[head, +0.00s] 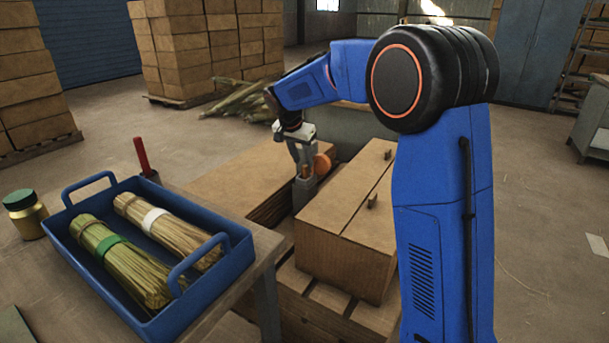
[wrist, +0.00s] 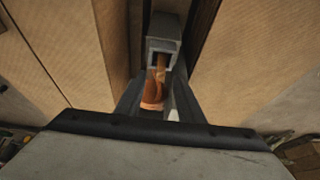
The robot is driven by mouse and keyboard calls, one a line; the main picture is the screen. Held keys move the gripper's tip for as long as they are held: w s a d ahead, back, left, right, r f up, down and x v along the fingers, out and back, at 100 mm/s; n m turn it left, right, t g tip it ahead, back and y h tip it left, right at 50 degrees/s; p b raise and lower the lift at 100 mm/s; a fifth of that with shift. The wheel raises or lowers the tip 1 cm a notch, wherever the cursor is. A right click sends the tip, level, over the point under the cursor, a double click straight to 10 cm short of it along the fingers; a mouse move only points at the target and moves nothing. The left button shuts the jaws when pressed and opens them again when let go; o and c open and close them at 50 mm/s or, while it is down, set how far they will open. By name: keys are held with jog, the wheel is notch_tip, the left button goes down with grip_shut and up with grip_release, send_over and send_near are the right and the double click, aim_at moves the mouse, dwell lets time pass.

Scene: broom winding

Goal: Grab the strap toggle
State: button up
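My gripper (head: 303,168) points down over a grey upright holder (head: 305,192) between the cardboard stacks. An orange round part (head: 322,164) is just right of the fingers. In the wrist view, the two fingers of my gripper (wrist: 160,85) stand apart, with the orange part (wrist: 152,93) showing between them. A small brown piece, which looks like the strap toggle (wrist: 160,66), shows between the fingers at the mouth of the grey holder (wrist: 163,48). I see no clear contact of the fingers with it. The lower part of the toggle is hidden.
A large carton (head: 345,225) stands close right of the gripper, and another flat one (head: 235,180) lies to its left. A blue tray (head: 233,262) with two straw bundles sits on a table at front left. A red-handled tool (head: 141,155) and a jar (head: 25,213) stand near it.

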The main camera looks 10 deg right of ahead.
aim_at(304, 165)
jog(key=x, duration=0.4)
jog(key=shift+f, duration=0.35)
grip_shut()
jog(key=shift+r, duration=0.15)
